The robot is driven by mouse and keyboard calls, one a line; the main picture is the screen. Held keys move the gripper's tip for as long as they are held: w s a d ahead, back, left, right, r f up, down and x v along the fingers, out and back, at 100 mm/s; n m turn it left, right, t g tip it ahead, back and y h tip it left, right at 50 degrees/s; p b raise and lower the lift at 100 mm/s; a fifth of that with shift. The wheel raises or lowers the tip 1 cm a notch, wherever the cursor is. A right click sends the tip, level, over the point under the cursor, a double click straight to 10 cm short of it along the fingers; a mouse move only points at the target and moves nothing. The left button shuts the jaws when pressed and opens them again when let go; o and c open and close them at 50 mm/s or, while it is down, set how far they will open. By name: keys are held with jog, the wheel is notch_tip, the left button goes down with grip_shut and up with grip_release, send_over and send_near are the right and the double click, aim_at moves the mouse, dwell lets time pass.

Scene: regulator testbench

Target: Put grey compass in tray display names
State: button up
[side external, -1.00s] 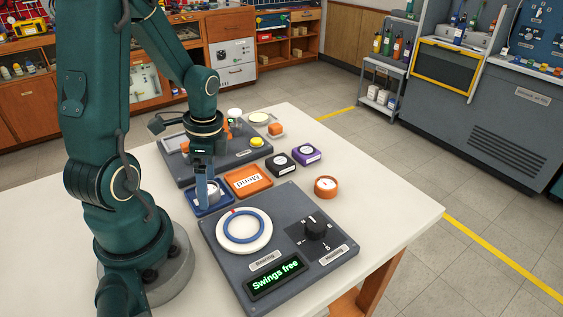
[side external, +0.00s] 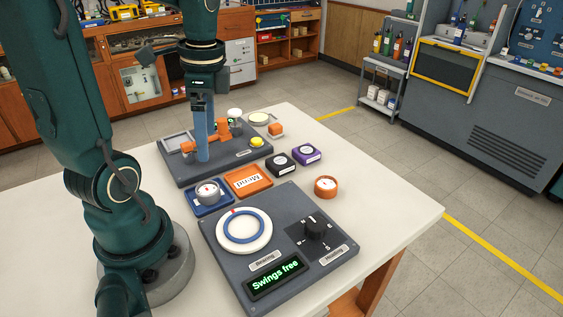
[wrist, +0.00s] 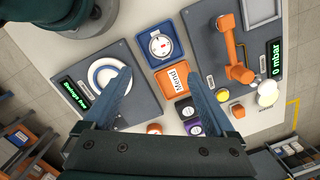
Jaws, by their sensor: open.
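The grey compass (side external: 208,192), a round body with a white dial face, sits upright in the blue tray (side external: 197,209); the wrist view shows its dial (wrist: 161,46) from above. The orange tray (side external: 241,195), with a label reading "Mend", lies beside the blue one and is empty. The blue tray's label cannot be read. The display (side external: 276,278) on the near panel reads "Swings free" in green. My gripper (side external: 202,157) is open and empty, above and apart from the compass. In the wrist view its two blue fingers are spread wide.
The near panel (side external: 222,255) carries a white-and-blue ring and a black knob. The far panel (side external: 232,167) holds an orange handle and a yellow button. A black compass (side external: 280,165), a purple one (side external: 306,154) and an orange one (side external: 326,187) stand right of the trays.

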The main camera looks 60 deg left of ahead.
jog(key=d+r+n+t, duration=0.2)
jog(key=d+n+t, duration=0.3)
jog(key=d, duration=0.8)
jog(key=shift+s+n+t+h, duration=0.3)
jog(key=shift+n+t+h, duration=0.1)
jog(key=shift+t, duration=0.3)
